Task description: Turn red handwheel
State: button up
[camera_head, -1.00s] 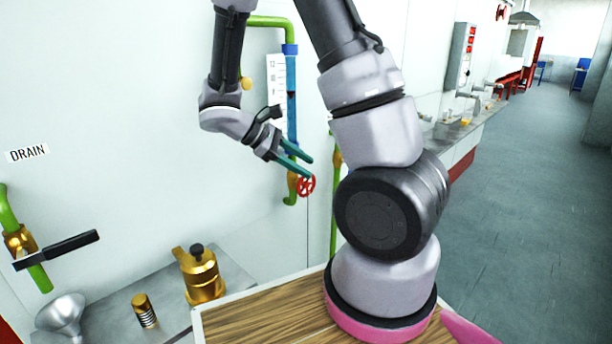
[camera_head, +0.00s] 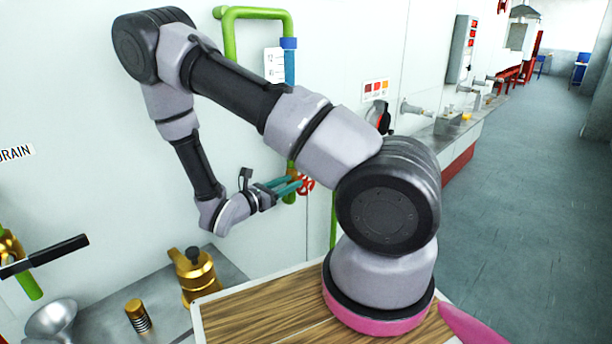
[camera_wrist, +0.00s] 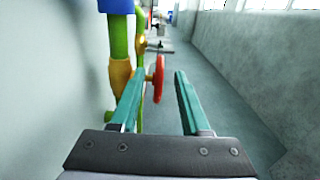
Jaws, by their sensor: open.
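The red handwheel (camera_head: 306,184) sits on a brass valve low on the green and blue pipe by the wall. In the wrist view the handwheel (camera_wrist: 158,78) shows nearly edge-on, past the left fingertip and between the lines of the two fingers. My gripper (camera_head: 294,184) has teal fingers pointing right toward the wheel. In the wrist view my gripper (camera_wrist: 160,75) is open with nothing between its fingers. In the head view the fingertips overlap the wheel's left side; whether they touch it I cannot tell.
A green and blue pipe (camera_head: 288,60) runs down the wall. A black lever (camera_head: 58,250) sticks out at far left. The aisle at right is clear.

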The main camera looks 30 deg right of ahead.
aim_at(300, 177)
jog(key=x, duration=0.7)
grip_shut()
